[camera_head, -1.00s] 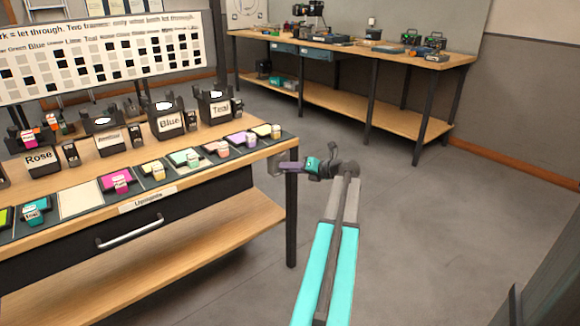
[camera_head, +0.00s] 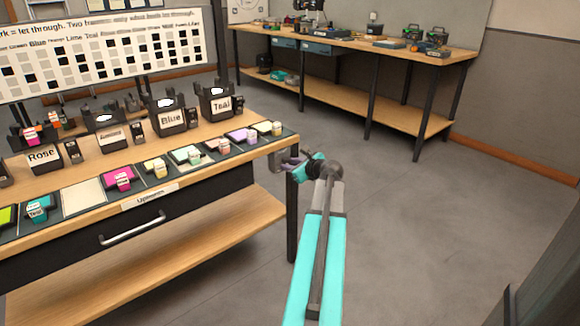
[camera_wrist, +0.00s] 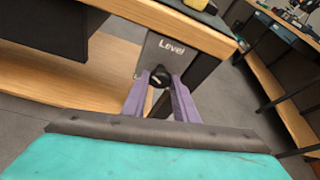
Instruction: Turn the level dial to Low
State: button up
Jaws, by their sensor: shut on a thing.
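The level dial is a small black knob (camera_wrist: 160,72) with a pale mark, on a grey plate (camera_wrist: 156,52) lettered "Level" at the end of the wooden workbench. In the wrist view, my gripper (camera_wrist: 158,82) has its two purple fingers on either side of the knob, shut on it. In the head view, my gripper (camera_head: 291,163) is at the bench's right end, its fingers small and partly covered by my teal wrist. The knob cannot be seen there. No "Low" marking is readable in either view.
The bench top (camera_head: 238,155) holds labelled dark lamps, including one marked Blue (camera_head: 171,121), and a row of coloured gel pieces. A dark bench leg (camera_head: 291,215) stands below my gripper. Open floor (camera_head: 410,235) lies to the right, and another workbench (camera_head: 350,40) stands behind.

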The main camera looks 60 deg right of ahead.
jog(key=n+h+b, duration=0.2)
jog(key=n+b, duration=0.1)
jog(key=b, duration=0.3)
jog(key=n+h+b, duration=0.2)
jog(key=n+b, duration=0.2)
jog(key=b, duration=0.3)
jog(key=f+n+h+b, duration=0.1)
jog(key=n+h+b, duration=0.1)
jog(key=b, duration=0.5)
jog(key=shift+w+a+n+t, duration=0.2)
jog(key=shift+n+t, duration=0.2)
jog(key=shift+n, duration=0.5)
jog(key=shift+s+r+n+b, duration=0.1)
jog(key=shift+r+n+b, duration=0.3)
jog(key=shift+b, duration=0.85)
jog(key=o, duration=1)
jog(key=shift+f, duration=0.1)
